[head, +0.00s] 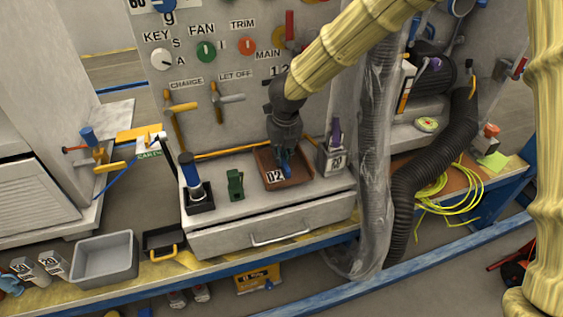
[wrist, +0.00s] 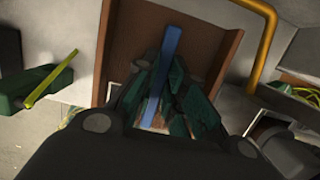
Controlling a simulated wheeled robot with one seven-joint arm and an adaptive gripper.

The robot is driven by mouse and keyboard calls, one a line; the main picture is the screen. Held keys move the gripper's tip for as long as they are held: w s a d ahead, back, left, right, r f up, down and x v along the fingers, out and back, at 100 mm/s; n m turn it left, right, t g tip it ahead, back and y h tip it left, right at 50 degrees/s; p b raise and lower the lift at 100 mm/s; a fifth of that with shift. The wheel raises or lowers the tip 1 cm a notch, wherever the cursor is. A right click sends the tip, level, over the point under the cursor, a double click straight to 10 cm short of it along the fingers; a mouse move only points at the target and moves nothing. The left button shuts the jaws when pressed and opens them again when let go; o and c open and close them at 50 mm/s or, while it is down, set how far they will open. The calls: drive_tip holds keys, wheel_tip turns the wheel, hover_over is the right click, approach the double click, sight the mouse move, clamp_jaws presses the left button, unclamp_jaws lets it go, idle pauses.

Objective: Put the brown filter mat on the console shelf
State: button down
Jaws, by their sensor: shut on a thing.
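A brown, shallow, tray-like piece (head: 269,177) with an "02" label lies on the light grey console shelf (head: 312,199), above a drawer. It is the nearest match for the brown filter mat, but its raised edges look like a tray. In the wrist view the brown piece (wrist: 121,45) fills the middle behind the fingers. My gripper (head: 286,168) is low over it, its fingers closed around a narrow blue strip (wrist: 170,55). I cannot tell whether the strip is part of the brown piece. The fingers hide the piece's middle.
On the shelf, a blue-topped cylinder (head: 193,179) and a green block (head: 235,184) stand left of the brown piece; a grey tagged box (head: 332,158) stands right. A clear-wrapped hose (head: 371,150) hangs at the right. A grey bin (head: 105,258) is at lower left.

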sight(285, 162)
drive_tip(key=shift+f, duration=1.65)
drive_tip(key=shift+f, duration=0.1)
drive_tip(key=c, duration=1.5)
unclamp_jaws()
drive_tip(key=r, duration=0.4)
drive_tip(key=s+r, duration=0.1)
drive_tip(key=r, duration=0.3)
drive_tip(key=s+d+r, duration=0.1)
drive_tip(key=r, duration=0.3)
drive_tip(key=shift+s+p, duration=0.15)
drive_tip(key=shift+p, duration=0.25)
